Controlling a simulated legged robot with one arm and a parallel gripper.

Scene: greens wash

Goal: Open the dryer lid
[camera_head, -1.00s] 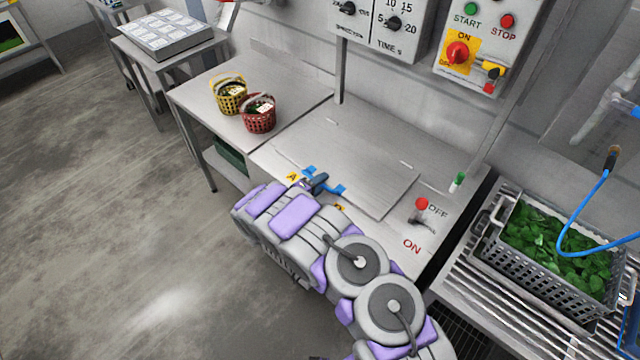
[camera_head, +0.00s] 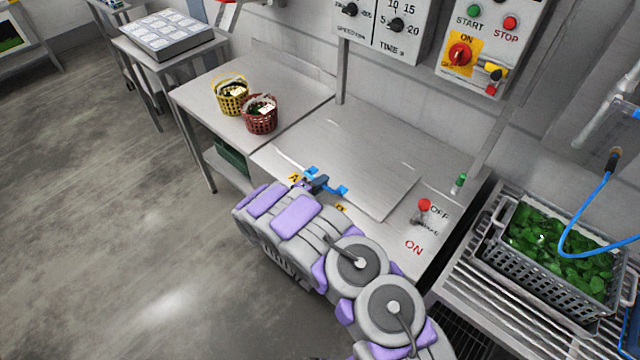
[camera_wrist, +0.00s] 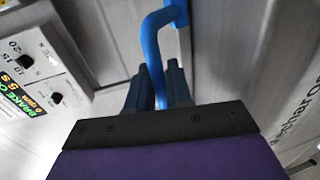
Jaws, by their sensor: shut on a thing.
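The dryer lid (camera_head: 350,150) is a flat grey metal panel on the dryer's top. It lies almost flat; I cannot tell if it is slightly raised. Its blue handle (camera_head: 341,189) is at the front edge, and also shows in the wrist view (camera_wrist: 153,50). My gripper (camera_head: 316,184) is at the handle, with its dark fingers (camera_wrist: 158,90) shut on the blue bar. My arm hides part of the dryer's front.
A yellow basket (camera_head: 232,97) and a red basket (camera_head: 261,116) stand on the table to the left. A red-knobbed lever (camera_head: 424,206) is right of the lid. A grey crate of greens (camera_head: 548,250) sits at the right. Control boxes (camera_head: 480,42) hang behind.

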